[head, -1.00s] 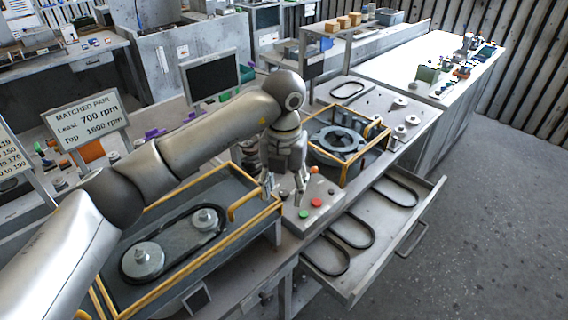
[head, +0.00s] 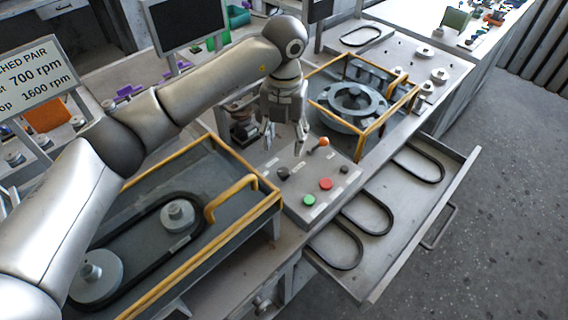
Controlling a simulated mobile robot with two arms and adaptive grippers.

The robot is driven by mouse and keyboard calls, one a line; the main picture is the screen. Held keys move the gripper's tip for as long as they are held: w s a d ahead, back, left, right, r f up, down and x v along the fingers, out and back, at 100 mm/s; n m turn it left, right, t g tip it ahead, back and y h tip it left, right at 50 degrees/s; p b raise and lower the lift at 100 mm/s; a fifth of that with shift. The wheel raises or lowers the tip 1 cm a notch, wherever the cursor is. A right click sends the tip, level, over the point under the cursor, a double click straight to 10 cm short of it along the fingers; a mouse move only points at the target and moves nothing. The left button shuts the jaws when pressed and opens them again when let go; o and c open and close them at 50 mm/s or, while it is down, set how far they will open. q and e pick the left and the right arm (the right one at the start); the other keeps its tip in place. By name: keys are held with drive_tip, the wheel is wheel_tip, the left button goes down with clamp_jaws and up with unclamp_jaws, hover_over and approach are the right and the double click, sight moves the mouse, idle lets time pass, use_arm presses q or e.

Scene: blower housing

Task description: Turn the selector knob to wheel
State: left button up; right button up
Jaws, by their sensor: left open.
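A grey control panel (head: 303,212) stands on the bench between two yellow-railed stations. On its top are a dark knob (head: 283,172), an orange-tipped lever (head: 322,143), a red button (head: 325,184), a green button (head: 309,200) and a small dark switch (head: 344,169). Which one is the selector knob cannot be read from labels here. My left gripper (head: 285,146) points down over the panel's back edge, fingers apart and empty. In the picture it is just above the dark knob and left of the orange-tipped lever, apart from both. My right gripper is not in view.
A railed tray (head: 262,208) with a belt around two pulleys lies left. A round blower housing (head: 352,103) sits in a yellow frame behind right. An open drawer (head: 400,205) with several belts juts out in front. A sign (head: 38,80) reads 700 and 1600 rpm.

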sight(284, 171)
use_arm(q)
drive_tip(key=f+p, duration=0.1)
drive_tip(key=f, duration=0.4)
drive_tip(key=f+p, duration=0.1)
drive_tip(key=f, duration=0.2)
drive_tip(key=shift+s+f+p, duration=0.2)
drive_tip(key=shift+s+p, duration=0.05)
drive_tip(key=shift+p, duration=0.1)
drive_tip(key=shift+f, duration=0.65)
